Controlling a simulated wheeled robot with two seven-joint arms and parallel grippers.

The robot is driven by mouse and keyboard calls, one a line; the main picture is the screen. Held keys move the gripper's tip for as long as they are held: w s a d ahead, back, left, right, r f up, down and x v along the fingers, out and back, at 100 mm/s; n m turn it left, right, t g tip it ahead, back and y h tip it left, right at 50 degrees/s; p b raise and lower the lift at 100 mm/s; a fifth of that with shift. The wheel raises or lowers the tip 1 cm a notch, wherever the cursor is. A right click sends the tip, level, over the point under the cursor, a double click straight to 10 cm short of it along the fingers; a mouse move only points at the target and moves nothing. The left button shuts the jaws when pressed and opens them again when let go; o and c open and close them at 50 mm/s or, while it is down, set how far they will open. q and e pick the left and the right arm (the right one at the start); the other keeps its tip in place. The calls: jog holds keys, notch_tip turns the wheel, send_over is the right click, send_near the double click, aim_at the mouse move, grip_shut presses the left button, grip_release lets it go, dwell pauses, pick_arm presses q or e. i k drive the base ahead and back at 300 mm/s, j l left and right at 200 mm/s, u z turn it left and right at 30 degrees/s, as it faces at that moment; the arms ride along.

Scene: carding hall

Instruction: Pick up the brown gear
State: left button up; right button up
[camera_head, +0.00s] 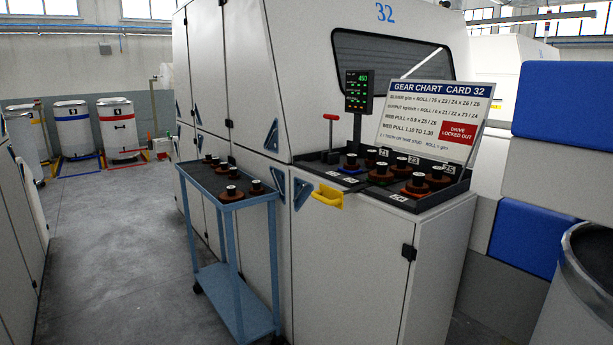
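Several brown gears with dark hubs and pale tops stand on the blue cart (205,187), among them one at the near left (231,193) and one at the near right (257,188). More brown gears sit in the dark tray (458,190) on top of the machine, such as one at its front (417,187) and one toward the back (402,166). One gear (351,164) in the tray has blue beneath it. I cannot tell which single gear is the named one. Neither of my grippers shows.
The machine (350,260) carries a gear chart board (434,108), a small green display (358,92) and a yellow handle (328,196). Blue and white blocks (560,105) and a grey bin (575,275) stand at right. The floor (110,260) left of the cart is clear.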

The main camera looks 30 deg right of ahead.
aim_at(370, 160)
jog(key=i+z, duration=0.45)
jog(key=i+j+z, duration=0.15)
jog(key=z, duration=0.3)
jog(key=i+j+z, duration=0.3)
jog(key=z, duration=0.15)
jog(key=i+j+z, duration=0.25)
jog(key=z, duration=0.2)
jog(key=j, duration=0.1)
